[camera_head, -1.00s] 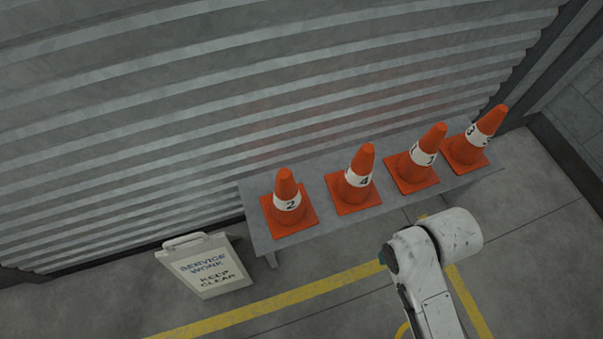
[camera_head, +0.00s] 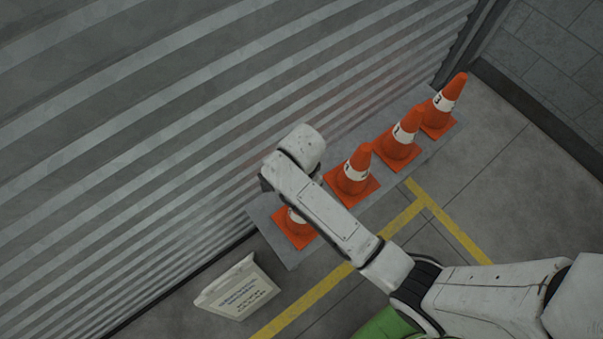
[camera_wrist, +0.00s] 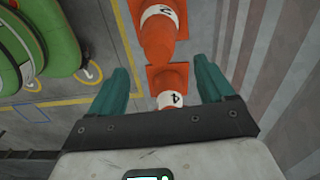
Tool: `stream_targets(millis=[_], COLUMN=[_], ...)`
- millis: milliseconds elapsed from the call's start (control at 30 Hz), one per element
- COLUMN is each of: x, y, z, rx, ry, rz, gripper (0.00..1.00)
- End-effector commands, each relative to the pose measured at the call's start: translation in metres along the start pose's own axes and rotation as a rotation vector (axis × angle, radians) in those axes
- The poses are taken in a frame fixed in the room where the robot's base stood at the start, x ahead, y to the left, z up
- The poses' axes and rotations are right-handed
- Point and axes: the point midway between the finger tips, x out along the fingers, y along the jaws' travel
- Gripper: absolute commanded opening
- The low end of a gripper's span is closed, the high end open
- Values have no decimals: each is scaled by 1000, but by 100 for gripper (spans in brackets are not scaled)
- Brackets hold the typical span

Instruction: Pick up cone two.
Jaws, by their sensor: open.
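Cone two (camera_head: 284,236) is an orange cone on a square base at the left end of the grey bench (camera_head: 267,229); my arm hides its upper part in the head view. In the wrist view, cone two (camera_wrist: 158,38) shows at the top centre, its white band marked 2. My gripper (camera_wrist: 161,66) has two green fingers spread apart, with nothing held. Cone two lies beyond the fingertips, lined up with the gap.
Cones one (camera_head: 398,145) and three (camera_head: 440,107) stand further right on the bench. A ribbed shutter wall (camera_head: 180,130) rises close behind. A white sign (camera_head: 238,290) stands on the floor at the bench's left. Yellow lines (camera_head: 300,305) mark the open floor in front.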

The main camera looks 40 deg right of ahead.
Motion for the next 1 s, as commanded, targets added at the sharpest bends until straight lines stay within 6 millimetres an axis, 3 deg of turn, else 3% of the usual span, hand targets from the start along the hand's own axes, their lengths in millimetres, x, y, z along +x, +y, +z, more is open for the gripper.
stream_targets(millis=[100, 367, 700, 1000], x=[18, 35, 76, 80], y=[0, 0, 0, 0], z=[0, 0, 2, 2], rx=[-1, -2, -2, -2], ry=[0, 0, 0, 0], rz=[3, 2, 1, -1], gripper=[81, 81, 81, 80])
